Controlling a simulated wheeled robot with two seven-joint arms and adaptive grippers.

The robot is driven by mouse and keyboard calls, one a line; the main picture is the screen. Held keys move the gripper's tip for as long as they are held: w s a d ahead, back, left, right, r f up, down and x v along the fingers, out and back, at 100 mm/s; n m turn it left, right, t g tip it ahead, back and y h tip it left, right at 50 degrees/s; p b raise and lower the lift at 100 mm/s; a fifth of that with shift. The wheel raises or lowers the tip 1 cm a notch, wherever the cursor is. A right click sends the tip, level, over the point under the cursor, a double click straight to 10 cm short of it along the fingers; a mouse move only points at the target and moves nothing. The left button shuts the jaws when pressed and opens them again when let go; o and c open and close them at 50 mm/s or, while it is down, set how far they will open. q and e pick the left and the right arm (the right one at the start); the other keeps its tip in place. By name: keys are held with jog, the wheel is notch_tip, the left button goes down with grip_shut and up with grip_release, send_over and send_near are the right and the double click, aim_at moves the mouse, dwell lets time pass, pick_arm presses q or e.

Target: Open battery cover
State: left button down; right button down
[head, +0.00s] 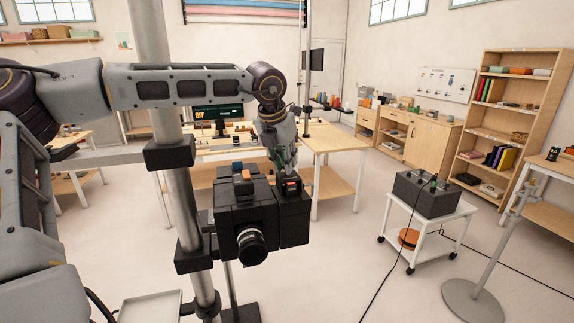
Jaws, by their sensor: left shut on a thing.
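A black box-shaped camera (244,205) stands on a post in front of me in the head view, its round lens (251,246) facing my side. On its right side is a black block (293,212). A dark upright piece, apparently the battery cover (281,186), is at the block's top, with a small red-orange part (291,185) beside it. My left gripper (284,167) reaches down from above and behind, shut on this dark piece. The fingertips are partly hidden, so the exact grip and the cover's angle are unclear. My right gripper is not in view.
An orange-and-grey piece (242,178) sits on the camera's top. A white trolley (450,218) with a dark control box (425,193) stands to the right. A wooden workbench (335,143) is behind the camera. Open floor lies between the camera and trolley.

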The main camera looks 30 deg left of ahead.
pick_arm(q)
jog(key=w+a, duration=0.3)
jog(key=shift+a, duration=0.15)
jog(key=c, duration=1.3)
grip_release()
jog(key=shift+s, duration=0.1)
jog(key=shift+c, duration=0.2)
jog(key=shift+r, duration=0.1)
jog(key=v, duration=1.1)
jog(key=shift+s+r, duration=0.25)
jog(key=shift+r, duration=0.1)
